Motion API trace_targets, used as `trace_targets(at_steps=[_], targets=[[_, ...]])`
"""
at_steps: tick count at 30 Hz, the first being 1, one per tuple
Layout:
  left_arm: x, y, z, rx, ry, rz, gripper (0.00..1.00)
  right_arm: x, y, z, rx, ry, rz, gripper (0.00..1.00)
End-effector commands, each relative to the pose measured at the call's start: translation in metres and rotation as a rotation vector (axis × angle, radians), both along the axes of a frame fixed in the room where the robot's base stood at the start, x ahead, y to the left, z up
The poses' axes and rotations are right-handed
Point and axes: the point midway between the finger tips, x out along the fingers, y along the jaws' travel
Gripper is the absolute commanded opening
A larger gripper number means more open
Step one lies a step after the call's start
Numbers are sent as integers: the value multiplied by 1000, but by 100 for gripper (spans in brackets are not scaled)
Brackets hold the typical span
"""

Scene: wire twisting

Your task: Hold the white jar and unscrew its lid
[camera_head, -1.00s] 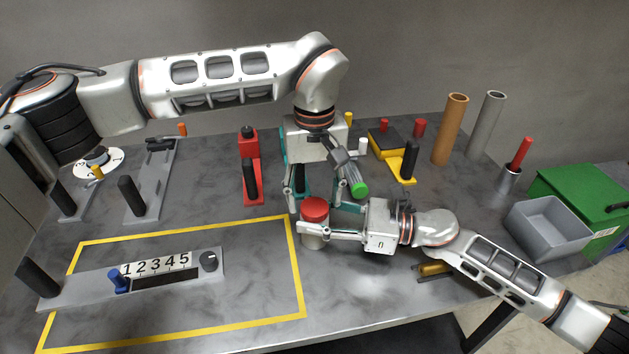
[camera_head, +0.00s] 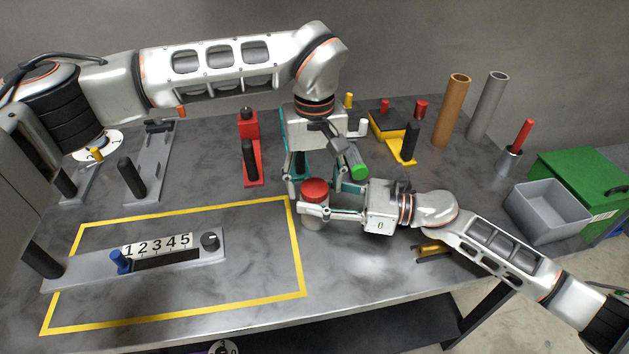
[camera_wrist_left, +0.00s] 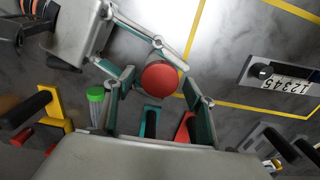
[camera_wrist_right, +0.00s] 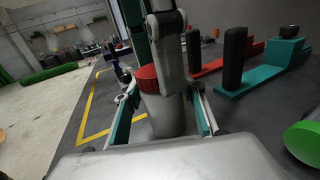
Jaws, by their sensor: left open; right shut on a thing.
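The white jar (camera_head: 312,222) stands upright near the middle front of the table with its red lid (camera_head: 315,190) on top. In the right wrist view the jar (camera_wrist_right: 167,118) sits between the right fingers. My right gripper (camera_head: 314,212) is shut on the jar's body from the right, below the lid. My left gripper (camera_head: 312,190) points down above the jar from behind. In the left wrist view the red lid (camera_wrist_left: 160,79) lies between the open left fingers, with a gap visible on either side. The jar's body is mostly hidden there.
A yellow-taped rectangle (camera_head: 302,262) with a numbered slider board (camera_head: 215,257) lies to the left. A red fixture (camera_head: 252,165) and a green-capped cylinder (camera_head: 357,172) stand behind the jar. Tubes (camera_head: 453,108) and a grey bin (camera_head: 543,212) are at the right.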

Motion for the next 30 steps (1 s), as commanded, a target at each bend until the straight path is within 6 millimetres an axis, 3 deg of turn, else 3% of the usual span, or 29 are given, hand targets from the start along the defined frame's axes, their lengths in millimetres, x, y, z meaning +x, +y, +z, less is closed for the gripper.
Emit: trace_targets(at_steps=[5,12,20,25,30], targets=[[1,0,4,0,-2,0,55,0,0,0,0,0,0,0],[1,0,34,1,-4,0,55,0,0,0,0,0,0,0],[0,0,51,-1,-2,1,52,0,0,0,0,0,0,0],[0,-1,76,-1,-1,0,52,0,0,0,0,0,0,0],[0,0,71,2,2,0,52,0,0,0,0,0,0,0]])
